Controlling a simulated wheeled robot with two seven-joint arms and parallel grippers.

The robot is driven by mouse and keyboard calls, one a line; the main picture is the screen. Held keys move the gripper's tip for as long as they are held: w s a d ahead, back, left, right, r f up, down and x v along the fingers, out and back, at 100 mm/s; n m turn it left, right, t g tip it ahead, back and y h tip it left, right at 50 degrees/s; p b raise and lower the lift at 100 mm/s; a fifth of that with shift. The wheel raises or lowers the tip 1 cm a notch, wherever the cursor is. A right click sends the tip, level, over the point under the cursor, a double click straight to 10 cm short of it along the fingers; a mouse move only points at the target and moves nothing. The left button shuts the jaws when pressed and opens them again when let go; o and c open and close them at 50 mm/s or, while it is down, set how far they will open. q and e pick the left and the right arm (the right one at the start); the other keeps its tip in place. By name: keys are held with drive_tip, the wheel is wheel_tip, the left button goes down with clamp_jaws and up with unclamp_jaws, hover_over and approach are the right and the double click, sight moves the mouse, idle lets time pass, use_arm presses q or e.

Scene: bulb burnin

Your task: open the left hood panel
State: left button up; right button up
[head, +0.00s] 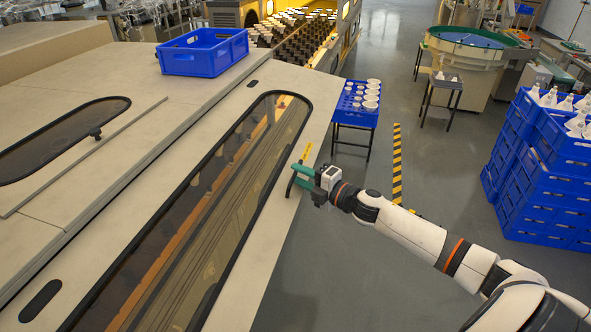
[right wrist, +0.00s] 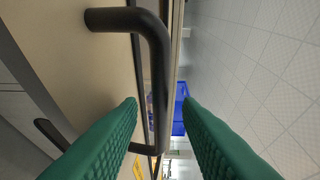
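A beige hood panel (head: 262,290) with a long dark-framed window (head: 210,200) lies along the machine's near side and looks closed. A black bar handle (right wrist: 158,75) sits at its outer edge. My right gripper (head: 298,177) is at this handle. In the right wrist view its green fingers (right wrist: 162,115) are apart, one on each side of the bar, with visible gaps and no clear grip. Another section with a dark window (head: 60,135) lies further left. My left gripper is not in view.
A blue crate (head: 203,55) stands on top of the machine. A blue tray of white cups (head: 357,100) on a stand is beyond the handle. Stacked blue crates (head: 545,165) stand at right. Grey floor (head: 430,170) is open around my right arm.

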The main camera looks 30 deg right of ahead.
drive_tip(key=shift+x, duration=1.05)
clamp_jaws()
drive_tip(key=shift+f, duration=0.15)
